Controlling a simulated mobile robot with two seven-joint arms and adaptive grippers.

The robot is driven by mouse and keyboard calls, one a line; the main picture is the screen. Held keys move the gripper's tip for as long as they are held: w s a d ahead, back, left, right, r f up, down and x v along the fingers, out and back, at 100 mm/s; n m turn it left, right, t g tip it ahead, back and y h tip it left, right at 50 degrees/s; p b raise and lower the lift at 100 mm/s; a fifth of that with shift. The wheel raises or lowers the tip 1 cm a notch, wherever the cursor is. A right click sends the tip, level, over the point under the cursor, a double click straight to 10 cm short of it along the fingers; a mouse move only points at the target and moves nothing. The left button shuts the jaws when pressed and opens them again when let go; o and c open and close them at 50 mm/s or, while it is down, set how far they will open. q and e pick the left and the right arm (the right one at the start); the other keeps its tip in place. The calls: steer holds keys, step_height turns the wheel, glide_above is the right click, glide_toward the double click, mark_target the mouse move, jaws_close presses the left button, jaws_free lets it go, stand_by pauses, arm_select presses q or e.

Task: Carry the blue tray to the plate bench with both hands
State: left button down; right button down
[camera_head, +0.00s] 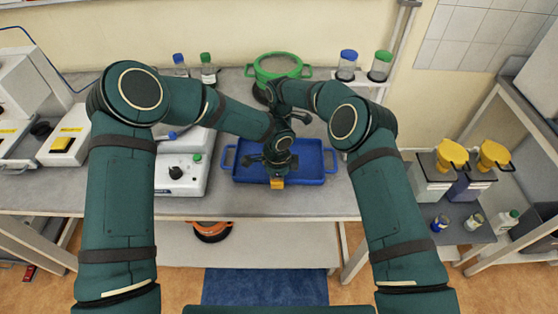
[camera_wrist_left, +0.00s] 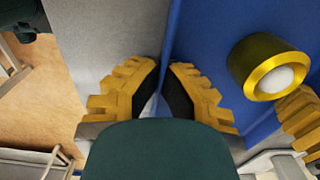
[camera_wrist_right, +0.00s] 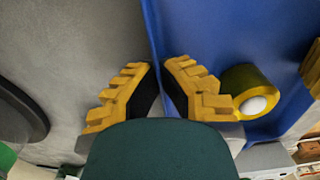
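The blue tray (camera_head: 318,160) lies on the grey bench, its middle covered by my arms. My left gripper (camera_head: 277,182) is at its near rim. In the left wrist view, the fingers (camera_wrist_left: 166,75) close on either side of the blue tray's rim (camera_wrist_left: 178,30). My right gripper is hidden behind the arms in the head view. In the right wrist view, its fingers (camera_wrist_right: 160,75) close on either side of a rim of the blue tray (camera_wrist_right: 155,35). A dark cylinder with a yellow ring (camera_wrist_left: 262,68) shows over the tray; I cannot tell what it is.
A green pot (camera_head: 278,67) stands behind the tray. A white instrument (camera_head: 180,178) stands close to its left. Lidded jars (camera_head: 347,65) stand at the back. The bench (camera_head: 335,195) is clear to the right. Yellow-topped devices (camera_head: 452,155) stand on the right. A blue mat (camera_head: 265,287) lies on the floor.

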arm_select(q)
steer(key=shift+r, duration=0.2)
arm_select(e)
steer(key=shift+r, duration=0.15)
